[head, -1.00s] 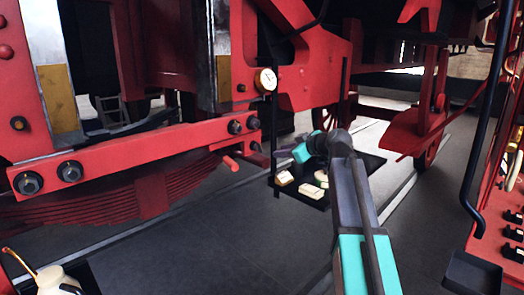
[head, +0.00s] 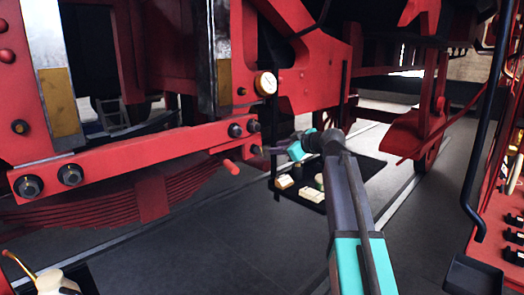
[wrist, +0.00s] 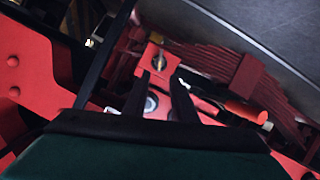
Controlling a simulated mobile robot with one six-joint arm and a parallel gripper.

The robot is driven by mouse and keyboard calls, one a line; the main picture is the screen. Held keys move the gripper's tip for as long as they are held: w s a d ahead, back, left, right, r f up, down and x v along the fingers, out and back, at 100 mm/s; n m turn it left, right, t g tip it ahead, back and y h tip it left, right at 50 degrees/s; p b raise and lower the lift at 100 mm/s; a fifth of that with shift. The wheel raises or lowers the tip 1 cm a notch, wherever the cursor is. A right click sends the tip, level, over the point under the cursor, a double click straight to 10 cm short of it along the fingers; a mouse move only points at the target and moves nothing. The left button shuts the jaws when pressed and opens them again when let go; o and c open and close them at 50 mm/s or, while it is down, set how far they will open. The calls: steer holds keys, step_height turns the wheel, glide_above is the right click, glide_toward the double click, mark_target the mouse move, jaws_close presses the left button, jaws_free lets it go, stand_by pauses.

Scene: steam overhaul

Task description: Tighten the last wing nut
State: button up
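No wing nut can be clearly made out in either view. My gripper (wrist: 164,78) shows there as two dark fingers, apart, with nothing visibly held. A grey bolt head (wrist: 151,103) shows between and behind them. In the head view, my arm's teal wrist (head: 295,150) is close to the right end of the red beam (head: 140,147); the fingertips are too small and dark to make out.
A black tray (head: 352,195) with several pale blocks stands below my wrist. A red handle (head: 231,167) juts out under the beam. A white oil can (head: 55,283) is at lower left. Open floor lies in front.

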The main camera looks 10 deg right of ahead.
mark_target(261, 150)
steer(key=p+x, duration=0.1)
steer(key=x, duration=0.9)
steer(key=shift+w+a+f, duration=0.15)
steer(key=shift+w+a, duration=0.05)
steer(key=shift+w, duration=0.1)
jaws_close()
